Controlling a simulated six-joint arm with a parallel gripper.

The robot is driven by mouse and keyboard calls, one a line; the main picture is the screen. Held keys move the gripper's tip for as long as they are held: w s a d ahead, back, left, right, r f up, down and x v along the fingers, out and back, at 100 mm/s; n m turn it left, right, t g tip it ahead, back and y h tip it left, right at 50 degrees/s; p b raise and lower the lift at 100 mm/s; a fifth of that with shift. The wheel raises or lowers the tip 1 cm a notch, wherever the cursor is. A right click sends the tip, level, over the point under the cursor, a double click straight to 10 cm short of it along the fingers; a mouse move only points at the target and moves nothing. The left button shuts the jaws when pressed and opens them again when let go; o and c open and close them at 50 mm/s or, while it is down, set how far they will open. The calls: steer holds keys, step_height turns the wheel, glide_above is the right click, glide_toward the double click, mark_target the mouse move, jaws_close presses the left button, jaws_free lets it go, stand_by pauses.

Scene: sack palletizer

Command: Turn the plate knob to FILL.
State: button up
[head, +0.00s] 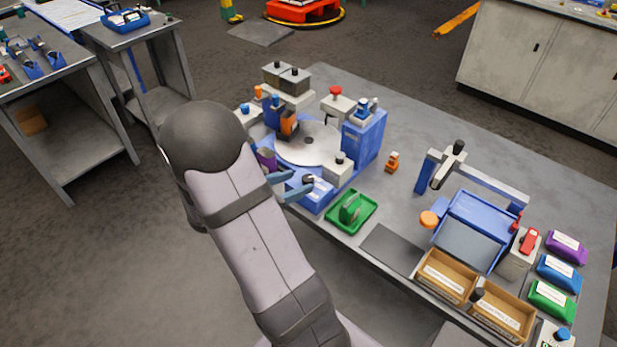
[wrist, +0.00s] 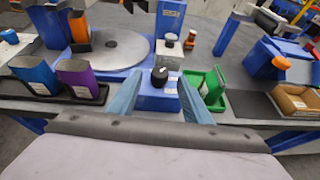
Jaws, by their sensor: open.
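The plate knob (wrist: 159,76) is a black knob on top of a blue box (wrist: 158,98) in front of the round grey plate (wrist: 112,52). In the head view the knob (head: 308,180) sits at the plate's near side. My gripper (wrist: 158,80) is open, its two blue fingers spread to the left and right of the knob. It also shows in the head view (head: 297,182) close to the knob. I cannot tell whether the fingers touch it. The label markings and the knob's setting are too small to read.
A green tray (head: 332,222) with a green piece stands to the right. A blue sack (wrist: 34,72) and a purple sack (wrist: 76,77) stand to the left. Blue tray (head: 443,238) and cardboard boxes (head: 424,283) lie farther right.

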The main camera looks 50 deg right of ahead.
mark_target(306, 178)
steer(key=shift+p+x, duration=0.4)
steer(key=shift+x, duration=2.65)
steer(key=c, duration=1.1)
steer(key=shift+o, duration=0.2)
steer(key=shift+r+m+g, duration=0.1)
steer(key=shift+m+g, duration=0.6)
steer(key=shift+m+g+y+p, duration=0.35)
steer(key=shift+m+g+y, duration=0.35)
steer(key=shift+m+g, duration=0.95)
steer(key=o, duration=1.1)
steer(key=shift+c, duration=0.2)
